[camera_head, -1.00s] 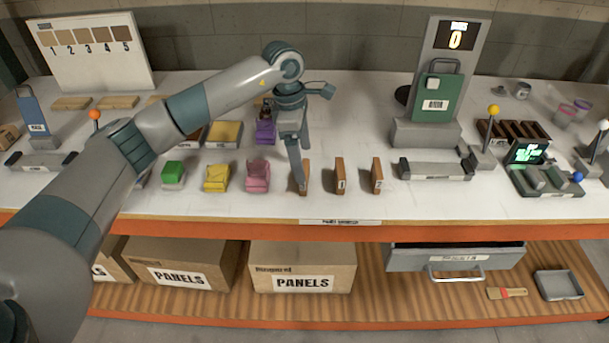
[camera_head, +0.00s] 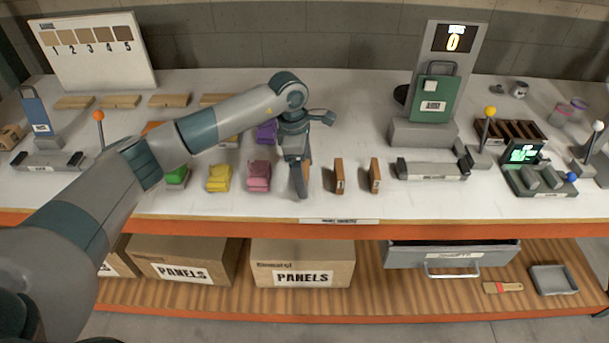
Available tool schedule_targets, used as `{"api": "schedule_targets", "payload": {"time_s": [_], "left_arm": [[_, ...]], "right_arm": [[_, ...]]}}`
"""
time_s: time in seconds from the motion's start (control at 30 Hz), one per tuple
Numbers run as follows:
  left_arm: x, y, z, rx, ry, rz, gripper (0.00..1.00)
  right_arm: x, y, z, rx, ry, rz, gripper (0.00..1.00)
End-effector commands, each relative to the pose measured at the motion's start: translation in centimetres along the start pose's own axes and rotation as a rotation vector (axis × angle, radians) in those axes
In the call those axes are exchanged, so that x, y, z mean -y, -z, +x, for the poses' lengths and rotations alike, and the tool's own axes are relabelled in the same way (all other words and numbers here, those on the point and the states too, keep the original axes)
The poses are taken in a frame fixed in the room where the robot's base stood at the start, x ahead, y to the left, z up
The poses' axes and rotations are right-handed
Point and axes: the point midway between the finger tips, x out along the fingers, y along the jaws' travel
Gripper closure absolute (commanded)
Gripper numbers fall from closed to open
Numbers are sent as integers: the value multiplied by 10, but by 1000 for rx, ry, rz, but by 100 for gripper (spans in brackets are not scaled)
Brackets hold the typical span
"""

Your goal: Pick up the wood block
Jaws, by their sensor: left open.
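Upright brown wood blocks stand in a row near the front of the white table. One wood block (camera_head: 308,174) is mostly hidden behind my left gripper, with only a sliver showing. A second block (camera_head: 339,176) and a third block (camera_head: 375,175) stand clear to its right. My left gripper (camera_head: 301,194) is open and points down at the first block, with its fingers low near the tabletop. I cannot tell whether the fingers touch the block. My right gripper is not in view.
Pink (camera_head: 259,177) and yellow (camera_head: 219,179) pieces stand left of the gripper. A grey holder (camera_head: 431,171) lies to the right, below a green panel (camera_head: 436,103) on a stand. Flat wood pieces (camera_head: 120,101) lie along the back. The table's orange front edge (camera_head: 400,231) is close.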

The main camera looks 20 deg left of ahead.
Motion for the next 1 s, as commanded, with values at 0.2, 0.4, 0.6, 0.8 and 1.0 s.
{"api": "schedule_targets", "payload": {"time_s": [0.2,0.4,0.6,0.8,1.0], "left_arm": [[0,0,0,0,0,0,16],[0,0,0,0,0,0,42],[0,0,-1,1,-1,0,60],[0,0,-1,1,-1,0,60],[-1,-2,-10,2,-3,0,60]], "right_arm": [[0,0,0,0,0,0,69],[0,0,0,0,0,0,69],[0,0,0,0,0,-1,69],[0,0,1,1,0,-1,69],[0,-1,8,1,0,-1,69]]}}
